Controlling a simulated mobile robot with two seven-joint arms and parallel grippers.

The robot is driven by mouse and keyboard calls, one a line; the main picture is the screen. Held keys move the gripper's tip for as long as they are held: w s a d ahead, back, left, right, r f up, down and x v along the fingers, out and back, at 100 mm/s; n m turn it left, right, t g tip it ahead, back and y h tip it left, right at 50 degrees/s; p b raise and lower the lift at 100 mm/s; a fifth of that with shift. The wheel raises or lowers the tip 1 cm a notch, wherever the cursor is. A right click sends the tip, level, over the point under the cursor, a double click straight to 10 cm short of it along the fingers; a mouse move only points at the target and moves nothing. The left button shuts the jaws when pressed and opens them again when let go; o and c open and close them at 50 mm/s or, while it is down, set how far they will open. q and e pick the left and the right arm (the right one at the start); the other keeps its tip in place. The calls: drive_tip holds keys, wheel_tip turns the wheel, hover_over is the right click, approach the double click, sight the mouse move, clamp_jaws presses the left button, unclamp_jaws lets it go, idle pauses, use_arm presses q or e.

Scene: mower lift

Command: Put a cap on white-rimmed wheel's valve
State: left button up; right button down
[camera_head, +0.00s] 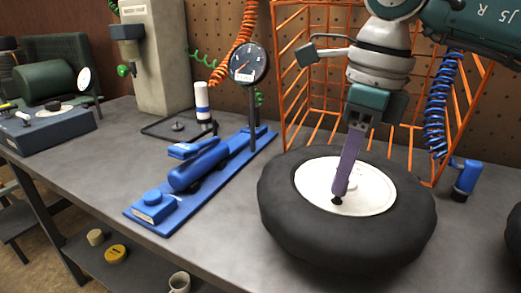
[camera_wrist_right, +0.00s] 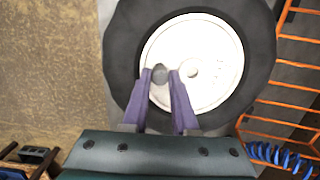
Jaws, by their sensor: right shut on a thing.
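The white-rimmed wheel (camera_head: 400,237), a thick black tyre around a white disc (camera_head: 376,190), lies flat on the bench. It also fills the upper middle of the right wrist view (camera_wrist_right: 122,50). My right gripper (camera_head: 338,196) points down over the white disc, its purple fingers near the disc's front part. It is shut on a small dark cap (camera_wrist_right: 159,74), whose dark end (camera_head: 337,201) shows under the fingertips in the head view. The valve cannot be told apart from the cap, so whether they touch is unclear. My left gripper is not in view.
An orange wire cage (camera_head: 290,75) stands behind the wheel. A blue pump (camera_head: 197,170) with a round gauge (camera_head: 248,63) lies to the left. A blue tool (camera_head: 465,178) on a coiled hose is at right. Bare bench lies between pump and wheel.

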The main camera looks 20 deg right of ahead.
drive_tip(key=shift+f+b, duration=0.55)
drive_tip(key=shift+f, duration=0.15)
drive_tip(key=c, duration=0.6)
unclamp_jaws()
drive_tip(key=shift+o, duration=0.2)
drive_tip(key=shift+o, duration=1.3)
drive_tip(key=shift+r+p, duration=3.05)
drive_tip(key=shift+r, duration=0.7)
